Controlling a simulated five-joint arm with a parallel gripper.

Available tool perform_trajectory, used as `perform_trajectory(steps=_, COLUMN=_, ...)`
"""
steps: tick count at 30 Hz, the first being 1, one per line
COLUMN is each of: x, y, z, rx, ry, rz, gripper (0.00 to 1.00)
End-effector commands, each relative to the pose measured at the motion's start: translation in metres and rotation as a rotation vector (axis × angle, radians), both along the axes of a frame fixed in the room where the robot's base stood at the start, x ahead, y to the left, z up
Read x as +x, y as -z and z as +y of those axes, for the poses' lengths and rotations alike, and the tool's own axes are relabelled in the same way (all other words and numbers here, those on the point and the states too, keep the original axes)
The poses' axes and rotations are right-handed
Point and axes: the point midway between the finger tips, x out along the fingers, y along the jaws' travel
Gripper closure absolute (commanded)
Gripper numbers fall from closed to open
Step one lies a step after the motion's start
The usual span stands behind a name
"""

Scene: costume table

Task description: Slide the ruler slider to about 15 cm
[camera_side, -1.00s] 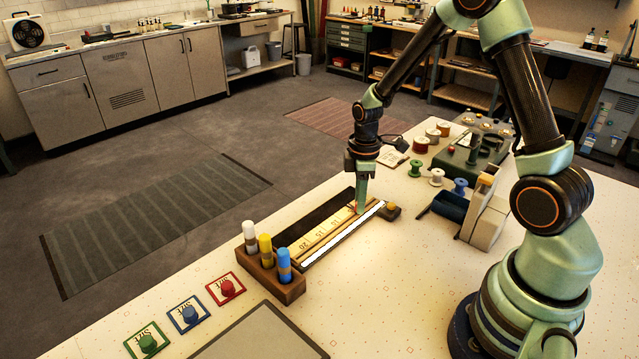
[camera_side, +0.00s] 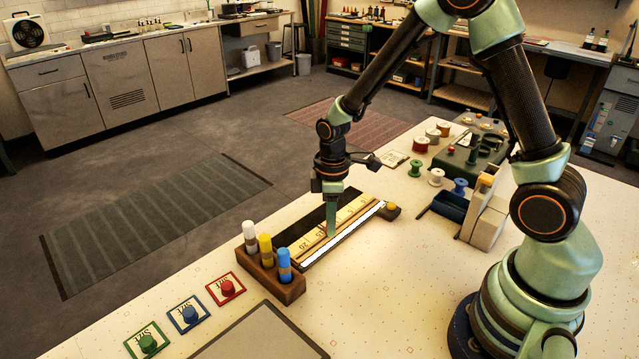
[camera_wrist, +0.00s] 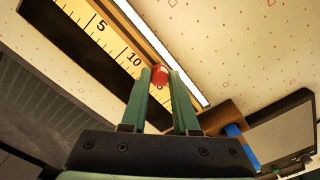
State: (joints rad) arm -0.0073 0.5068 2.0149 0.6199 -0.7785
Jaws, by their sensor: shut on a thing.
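The ruler (camera_side: 351,210) lies in a long dark tray on the table, its yellow scale marked with numbers; 20 is at its near-left end in the side view. In the wrist view the ruler (camera_wrist: 115,45) shows 5 and 10 clearly. The red slider knob (camera_wrist: 160,76) sits between my gripper's green fingertips, past the 10 mark. A figure below it is partly hidden by the fingers, so I cannot read the exact position. My gripper (camera_side: 331,234) points down onto the ruler, shut on the knob; it also shows in the wrist view (camera_wrist: 160,78).
A wooden block (camera_side: 272,279) with white, yellow and blue pegs stands just beyond the ruler's near-left end. Several knobbed tiles lie further left. Thread spools (camera_side: 437,177) and a grey-green machine (camera_side: 469,160) stand at the back right. A bright white strip runs along the ruler.

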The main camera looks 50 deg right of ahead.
Motion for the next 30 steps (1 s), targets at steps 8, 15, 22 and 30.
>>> perform_trajectory(steps=8, x=0.0, y=0.0, z=-0.001, rx=0.0, ry=0.002, rz=-0.001, gripper=0.42)
perform_trajectory(steps=15, x=0.0, y=0.0, z=-0.001, rx=0.0, ry=0.001, rz=-0.001, gripper=0.42)
perform_trajectory(steps=22, x=0.001, y=-0.021, z=-0.001, rx=0.0, ry=0.001, rz=-0.006, gripper=0.42)
perform_trajectory(steps=30, x=0.001, y=-0.077, z=-0.001, rx=0.0, ry=0.001, rz=-0.007, gripper=0.42)
